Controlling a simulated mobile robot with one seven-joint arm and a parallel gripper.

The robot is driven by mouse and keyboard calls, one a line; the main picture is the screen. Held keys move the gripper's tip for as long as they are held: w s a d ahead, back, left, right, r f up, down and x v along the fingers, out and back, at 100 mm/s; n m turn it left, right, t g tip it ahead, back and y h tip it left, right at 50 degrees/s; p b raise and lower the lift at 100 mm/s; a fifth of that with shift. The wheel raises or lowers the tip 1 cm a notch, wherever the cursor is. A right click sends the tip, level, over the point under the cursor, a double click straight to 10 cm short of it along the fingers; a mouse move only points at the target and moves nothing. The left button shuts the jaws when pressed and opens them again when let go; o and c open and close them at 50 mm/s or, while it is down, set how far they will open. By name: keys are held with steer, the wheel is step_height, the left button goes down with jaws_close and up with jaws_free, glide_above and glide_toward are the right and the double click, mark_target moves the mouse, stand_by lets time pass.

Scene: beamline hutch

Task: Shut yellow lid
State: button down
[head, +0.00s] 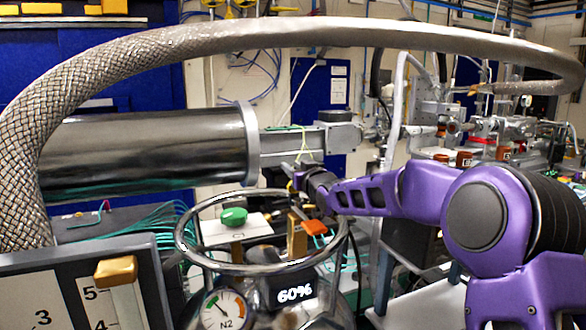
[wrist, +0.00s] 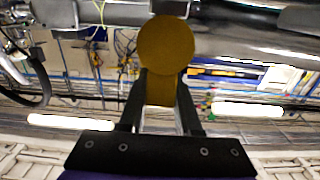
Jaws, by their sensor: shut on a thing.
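The yellow lid (wrist: 165,45) is a round disc with a narrower yellow tab below it in the wrist view. My gripper (wrist: 161,82) has its two dark fingers on either side of the tab, shut on it. In the head view my gripper (head: 297,178) is at the end of my purple arm, just below the grey metal fittings right of the big steel cylinder. I cannot make out the lid there, nor whether it is open or shut.
A steel ring (head: 186,250) tops a vessel with an N2 gauge (head: 222,312), below my gripper. A braided hose (head: 215,40) arches overhead. The steel cylinder (head: 150,145) is at left.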

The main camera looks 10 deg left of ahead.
steer(key=shift+f, duration=0.1)
steer(key=b, duration=0.3)
steer(key=shift+s+d+f+t+y, duration=0.2)
steer(key=shift+f+t+y, duration=0.05)
steer(key=shift+t+y, duration=0.05)
steer(key=shift+s+d+r+t+b, duration=0.1)
steer(key=shift+s+r+t+b, duration=0.15)
steer(key=shift+b, duration=0.9)
steer(key=shift+r, duration=0.1)
steer(key=c, duration=0.6)
jaws_free()
step_height(320, 180, up, 10)
steer(key=p, duration=0.2)
